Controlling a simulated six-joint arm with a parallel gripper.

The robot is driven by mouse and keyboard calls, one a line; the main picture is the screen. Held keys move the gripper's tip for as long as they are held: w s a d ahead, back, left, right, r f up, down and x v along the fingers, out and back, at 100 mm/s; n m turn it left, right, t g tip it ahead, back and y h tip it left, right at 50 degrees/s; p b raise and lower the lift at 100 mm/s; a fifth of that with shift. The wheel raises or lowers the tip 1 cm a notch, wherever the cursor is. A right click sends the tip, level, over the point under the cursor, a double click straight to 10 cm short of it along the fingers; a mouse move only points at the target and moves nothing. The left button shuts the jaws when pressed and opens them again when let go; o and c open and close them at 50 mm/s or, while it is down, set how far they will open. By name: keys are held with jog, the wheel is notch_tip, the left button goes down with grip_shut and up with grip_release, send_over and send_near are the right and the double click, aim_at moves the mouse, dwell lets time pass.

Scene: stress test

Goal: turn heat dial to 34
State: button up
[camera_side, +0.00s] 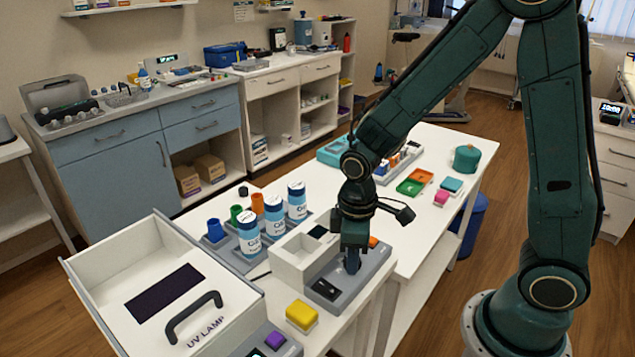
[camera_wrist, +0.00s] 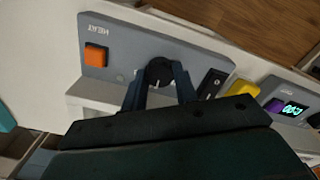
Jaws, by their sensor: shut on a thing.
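The heat dial (camera_wrist: 159,73) is a round black knob on a grey panel (camera_wrist: 122,52) marked HEAT in the wrist view. My gripper (camera_wrist: 158,80) is shut on the dial, with one finger on each side of it. A small light mark shows on the dial, but no number can be read. An orange square button (camera_wrist: 96,55) and a black rocker switch (camera_wrist: 211,83) sit on the same panel. In the side view my gripper (camera_side: 351,265) points down onto the grey panel (camera_side: 367,280) and hides the dial.
A white UV lamp box (camera_side: 150,285) with a black handle stands at the left. A yellow block (camera_side: 301,315) lies in front of the panel. Blue-labelled bottles (camera_side: 249,235) stand in a grey rack behind. The white table (camera_side: 425,215) has clear room to the right.

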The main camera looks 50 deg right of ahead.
dwell(0.4)
jog(key=o, duration=0.7)
jog(key=shift+r, duration=0.1)
notch_tip(320, 180, up, 14)
jog(key=shift+f, duration=0.2)
dwell(0.3)
